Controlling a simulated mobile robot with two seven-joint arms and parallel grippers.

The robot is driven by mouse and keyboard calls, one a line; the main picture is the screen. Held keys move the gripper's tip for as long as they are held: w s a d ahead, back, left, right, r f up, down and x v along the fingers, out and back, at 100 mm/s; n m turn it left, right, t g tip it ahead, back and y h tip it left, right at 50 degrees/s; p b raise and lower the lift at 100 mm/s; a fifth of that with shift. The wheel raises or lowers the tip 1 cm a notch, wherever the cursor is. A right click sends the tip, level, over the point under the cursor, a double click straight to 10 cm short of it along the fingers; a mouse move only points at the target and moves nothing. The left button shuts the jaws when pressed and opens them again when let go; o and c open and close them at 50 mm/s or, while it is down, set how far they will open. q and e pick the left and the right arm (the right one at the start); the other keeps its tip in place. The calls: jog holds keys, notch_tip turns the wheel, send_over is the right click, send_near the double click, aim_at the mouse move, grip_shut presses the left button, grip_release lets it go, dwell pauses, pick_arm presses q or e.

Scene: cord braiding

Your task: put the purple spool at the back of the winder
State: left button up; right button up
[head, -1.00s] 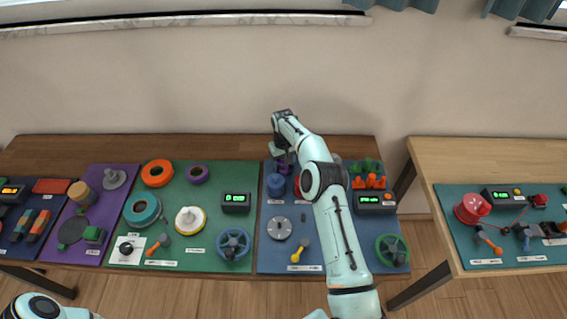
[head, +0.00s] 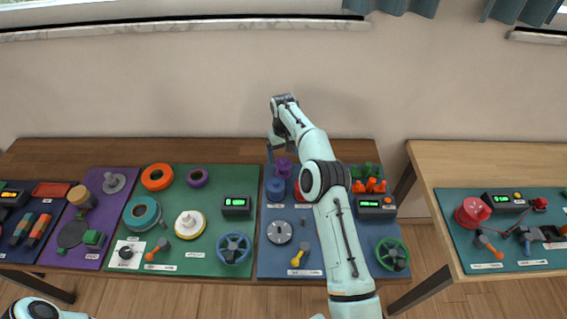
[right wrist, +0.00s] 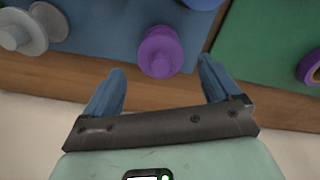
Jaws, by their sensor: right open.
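The purple spool (head: 284,164) stands upright at the back left corner of the blue board. In the right wrist view the purple spool (right wrist: 160,52) shows whole, just beyond the fingertips and roughly between them. My right gripper (head: 282,152) is open and empty behind and above the spool, apart from it. Its two blue fingers (right wrist: 163,72) are spread wide in the right wrist view. I cannot tell for sure which part is the winder; a grey disc (head: 279,232) lies on the blue board. My left gripper is out of view.
A blue spool (head: 276,189) stands just in front of the purple one, with a red one (head: 298,190) beside it, partly behind my right arm. Orange pegs (head: 369,186) and a display box (head: 375,206) lie right of my arm. The green board (head: 200,262) adjoins on the left.

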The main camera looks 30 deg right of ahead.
jog(key=shift+r, duration=2.3)
jog(key=shift+a+f, duration=0.1)
